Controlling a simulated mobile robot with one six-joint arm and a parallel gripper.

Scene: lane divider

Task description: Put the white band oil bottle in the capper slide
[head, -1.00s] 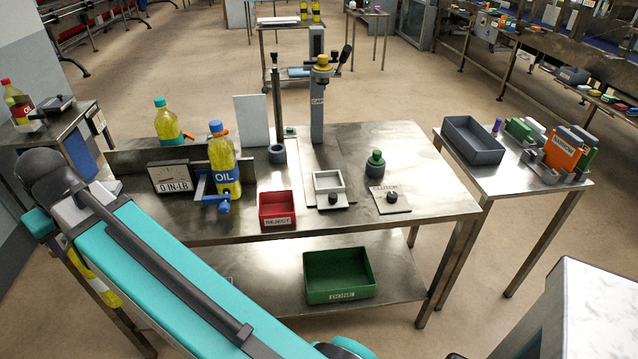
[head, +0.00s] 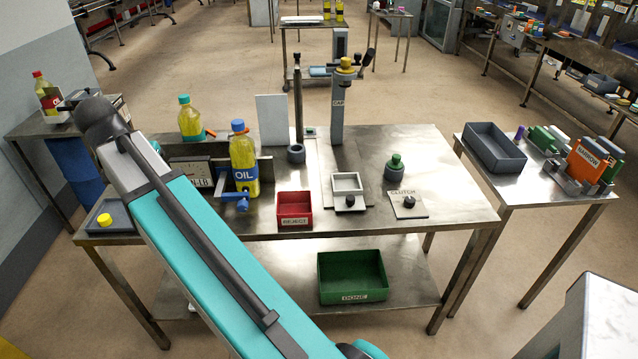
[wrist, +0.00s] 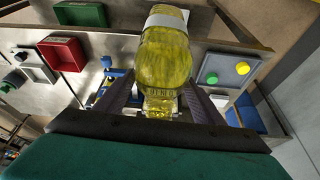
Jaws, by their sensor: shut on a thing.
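In the wrist view, my gripper (wrist: 160,103) is shut on the white band oil bottle (wrist: 165,62). The bottle holds yellow oil and has a pale band (wrist: 170,20) at its far end. The gripper and held bottle are hidden behind my arm in the head view. The capper slide (head: 347,183), a pale square frame on a plate with a dark knob, is at mid-bench in front of the grey capper column (head: 337,120). Its frame looks empty. The slide also shows at left in the wrist view (wrist: 38,66). The held bottle is apart from it.
A blue-label oil bottle (head: 244,162) stands by the torque gauge. A teal-capped bottle (head: 190,122) stands behind. A red reject bin (head: 294,220) is left of the slide; a clutch plate (head: 408,208) is right. A green bin (head: 352,292) is on the lower shelf.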

